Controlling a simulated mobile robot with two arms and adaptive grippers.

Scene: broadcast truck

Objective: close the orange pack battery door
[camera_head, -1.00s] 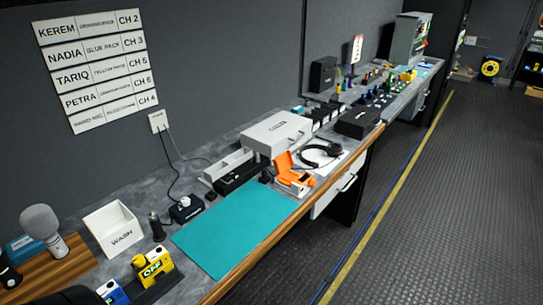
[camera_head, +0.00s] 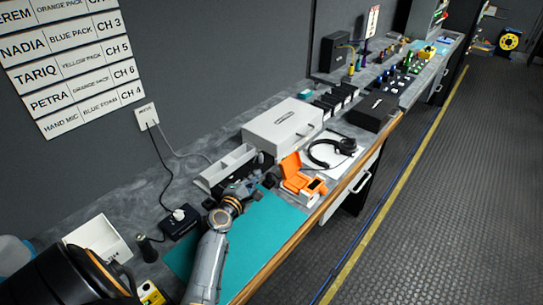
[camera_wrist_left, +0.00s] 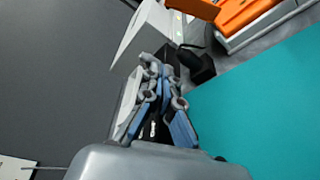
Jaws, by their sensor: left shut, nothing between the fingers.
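The orange pack (camera_head: 310,187) lies at the far right end of the teal mat, with its orange battery door (camera_head: 291,165) standing open, raised on the side toward the wall. My left gripper (camera_head: 266,182) is shut and empty, just left of the pack and apart from it. In the left wrist view the shut fingers (camera_wrist_left: 160,68) are in front. The pack (camera_wrist_left: 245,12) shows there at the top right, cut by the frame edge, with an orange flap (camera_wrist_left: 195,8) beside it. My right gripper is not in view.
The teal mat (camera_head: 262,243) is mostly clear under my left arm. A white box (camera_head: 283,125) and a grey tray (camera_head: 226,168) stand behind. Black headphones (camera_head: 333,150) lie on white paper beyond the pack. A black charger (camera_head: 180,222) sits left of the mat.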

